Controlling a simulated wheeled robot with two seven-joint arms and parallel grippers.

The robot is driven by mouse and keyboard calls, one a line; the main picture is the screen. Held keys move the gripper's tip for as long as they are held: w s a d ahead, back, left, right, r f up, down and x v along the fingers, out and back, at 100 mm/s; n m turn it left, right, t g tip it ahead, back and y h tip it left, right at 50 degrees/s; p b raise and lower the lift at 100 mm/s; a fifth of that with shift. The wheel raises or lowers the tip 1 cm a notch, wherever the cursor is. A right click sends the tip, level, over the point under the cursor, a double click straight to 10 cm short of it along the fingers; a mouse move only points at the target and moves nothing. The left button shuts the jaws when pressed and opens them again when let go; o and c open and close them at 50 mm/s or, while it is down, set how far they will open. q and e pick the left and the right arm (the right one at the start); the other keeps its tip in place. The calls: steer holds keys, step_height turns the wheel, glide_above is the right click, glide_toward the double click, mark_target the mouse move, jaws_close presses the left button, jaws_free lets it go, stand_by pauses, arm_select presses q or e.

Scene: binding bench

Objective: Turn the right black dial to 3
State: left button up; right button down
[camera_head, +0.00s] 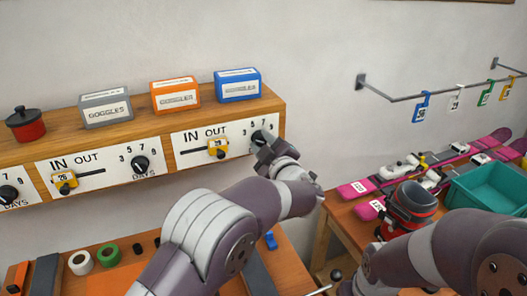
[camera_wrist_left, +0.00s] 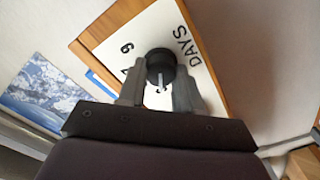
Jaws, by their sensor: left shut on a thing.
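The right black dial (camera_head: 259,137) sits on the white right-hand panel (camera_head: 193,151) of the wooden shelf, with printed numbers around it. In the left wrist view the round black dial (camera_wrist_left: 160,66) lies between my finger tips, and a pale pointer line shows on its lower part. The number at the pointer is partly hidden, so I cannot read the setting surely. My left gripper (camera_head: 268,152) reaches up to the panel and is shut on this dial, one finger on each side; it also shows in the left wrist view (camera_wrist_left: 158,90). My right gripper is out of view.
A middle dial (camera_head: 141,164) and a left dial (camera_head: 9,193) are on the same shelf front, with yellow IN/OUT sliders. Grey, orange and blue boxes (camera_head: 237,85) and a red pot (camera_head: 26,125) stand on top. Skis (camera_head: 375,190) and a teal crate (camera_head: 490,188) are at right.

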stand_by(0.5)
arm_select(q)
steer(key=o, duration=1)
steer(key=shift+o, duration=0.2)
steer(key=b+v, duration=0.4)
steer(key=v, duration=0.8)
steer(key=shift+s, duration=0.3)
steer(key=shift+d, duration=0.1)
